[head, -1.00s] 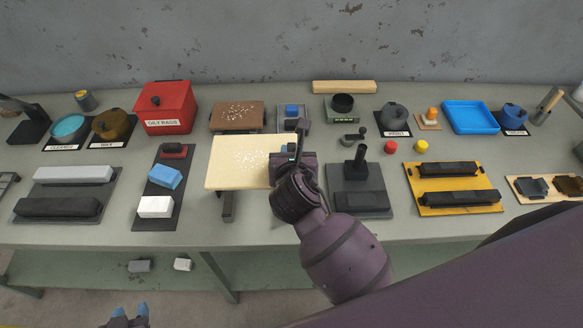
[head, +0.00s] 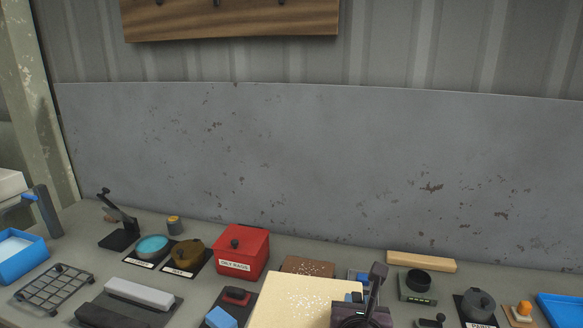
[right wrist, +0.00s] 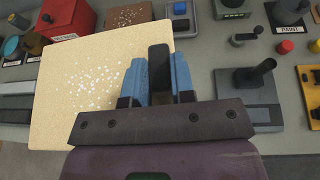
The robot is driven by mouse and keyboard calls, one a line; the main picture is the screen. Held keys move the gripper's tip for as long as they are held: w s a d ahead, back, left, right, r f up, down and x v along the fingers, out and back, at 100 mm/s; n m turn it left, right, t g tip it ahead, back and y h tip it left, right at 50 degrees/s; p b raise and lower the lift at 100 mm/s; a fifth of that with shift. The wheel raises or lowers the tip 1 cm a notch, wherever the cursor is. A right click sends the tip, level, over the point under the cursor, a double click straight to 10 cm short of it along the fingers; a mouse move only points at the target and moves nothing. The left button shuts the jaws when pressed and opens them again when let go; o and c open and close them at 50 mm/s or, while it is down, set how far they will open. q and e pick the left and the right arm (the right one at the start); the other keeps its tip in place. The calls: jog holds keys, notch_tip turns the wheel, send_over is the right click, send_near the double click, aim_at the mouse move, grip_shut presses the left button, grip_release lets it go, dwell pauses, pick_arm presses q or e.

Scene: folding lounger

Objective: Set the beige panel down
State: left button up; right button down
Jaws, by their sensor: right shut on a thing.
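The beige panel (head: 300,303) is a flat, pale board with white specks on top, at the bottom middle of the head view. It also fills the left of the right wrist view (right wrist: 95,95). My right gripper (right wrist: 160,75) is shut on the panel at its right side, with blue fingertips around a dark upright piece there. In the head view my right gripper (head: 368,300) shows at the panel's right edge. The panel's near part is cut off by the head view's lower edge. Whether it touches anything below is hidden. My left gripper is not in view.
A brown speckled board (head: 307,266) lies just behind the panel, and a red oily rags box (head: 241,252) stands behind left. A wire rack (head: 52,287) and grey bars (head: 139,293) lie left. A black pot (head: 478,305) and a wooden bar (head: 421,261) are to the right.

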jog(key=shift+s+d+f+n, duration=0.1)
jog(key=shift+d+f+n, duration=0.15)
jog(key=shift+f+n, duration=0.05)
pick_arm(q)
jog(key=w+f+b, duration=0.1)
jog(key=b, duration=0.1)
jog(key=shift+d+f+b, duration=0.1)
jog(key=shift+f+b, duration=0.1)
jog(key=shift+b, duration=0.1)
pick_arm(e)
jog(key=s+d+f+n+y, duration=0.1)
jog(key=d+f+y, duration=0.1)
jog(key=d+f, duration=0.2)
jog(key=d, duration=0.3)
jog(key=shift+d+f+n+y, duration=0.25)
jog(key=shift+d+n+y, duration=0.05)
jog(key=shift+n+y, duration=0.1)
